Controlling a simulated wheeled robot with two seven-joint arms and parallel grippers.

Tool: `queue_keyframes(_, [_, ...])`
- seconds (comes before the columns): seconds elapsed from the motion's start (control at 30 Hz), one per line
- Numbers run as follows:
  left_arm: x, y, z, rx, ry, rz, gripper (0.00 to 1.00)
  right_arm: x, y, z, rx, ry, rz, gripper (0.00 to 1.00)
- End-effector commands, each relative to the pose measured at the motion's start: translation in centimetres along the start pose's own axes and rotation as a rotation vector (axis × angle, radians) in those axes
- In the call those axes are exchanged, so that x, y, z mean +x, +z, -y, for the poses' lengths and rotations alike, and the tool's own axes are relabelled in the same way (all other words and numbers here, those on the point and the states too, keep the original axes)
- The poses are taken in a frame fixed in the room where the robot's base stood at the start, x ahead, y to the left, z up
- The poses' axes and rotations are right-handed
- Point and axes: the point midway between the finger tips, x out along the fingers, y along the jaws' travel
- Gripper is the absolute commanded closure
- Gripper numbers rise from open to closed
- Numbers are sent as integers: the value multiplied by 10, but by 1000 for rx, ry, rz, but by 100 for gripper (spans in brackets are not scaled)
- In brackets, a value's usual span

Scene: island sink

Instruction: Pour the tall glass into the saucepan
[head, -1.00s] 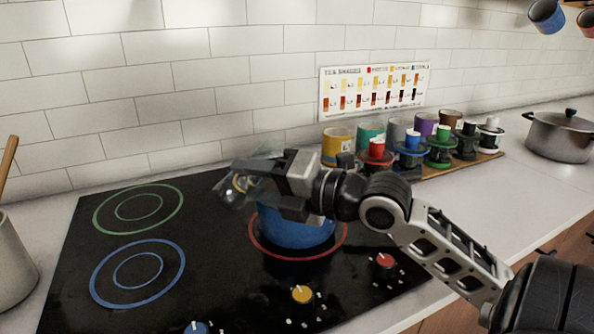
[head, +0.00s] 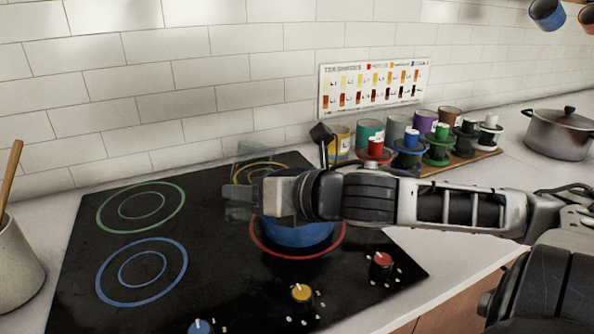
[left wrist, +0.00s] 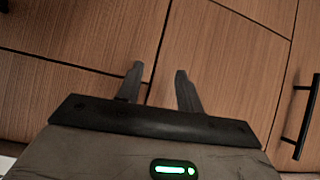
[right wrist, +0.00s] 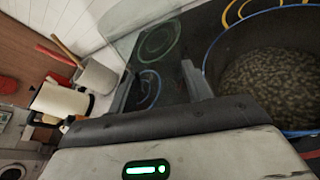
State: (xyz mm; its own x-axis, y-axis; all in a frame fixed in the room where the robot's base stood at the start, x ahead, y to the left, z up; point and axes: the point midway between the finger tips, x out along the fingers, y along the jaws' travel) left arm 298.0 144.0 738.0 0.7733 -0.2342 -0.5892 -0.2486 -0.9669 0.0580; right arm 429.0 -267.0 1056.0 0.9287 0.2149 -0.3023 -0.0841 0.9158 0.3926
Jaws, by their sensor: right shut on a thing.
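The blue saucepan (head: 300,236) stands on the red-ringed burner, partly hidden by my right gripper. In the right wrist view the saucepan (right wrist: 222,52) shows its blue rim and a grainy, greenish-brown surface inside. The clear tall glass (head: 252,151) stands about upright in my right gripper (head: 238,196), above the hob and just left of the saucepan. My right gripper is shut on it. I cannot tell whether anything is in the glass. My left gripper (left wrist: 156,82) is open and empty, in front of wooden cabinet doors.
Spools and mugs stand on a wooden board (head: 468,160) at the back right. A lidded grey pot (head: 560,134) is at the far right. A utensil crock (head: 18,265) is at the left. The left burners are bare. Knobs line the hob's front.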

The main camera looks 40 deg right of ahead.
Motion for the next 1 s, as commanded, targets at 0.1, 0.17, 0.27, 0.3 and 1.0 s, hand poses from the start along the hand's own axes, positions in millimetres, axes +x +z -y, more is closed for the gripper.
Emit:
queue_keyframes(0.1, [4,5,0,-3,3,1,64,3,-6,-2,-77,-25,2,78])
queue_keyframes(0.17, [4,4,0,-4,4,-2,64,4,-9,-2,-103,-34,2,78])
queue_keyframes(0.27, [2,0,-1,-7,5,-9,64,5,-12,-2,-148,-53,1,78])
queue_keyframes(0.3, [1,-4,-1,-5,5,-11,64,6,-13,-2,-164,-61,0,78])
queue_keyframes(1.0, [-4,-6,2,16,-8,11,64,10,-25,-5,-381,-142,-10,78])
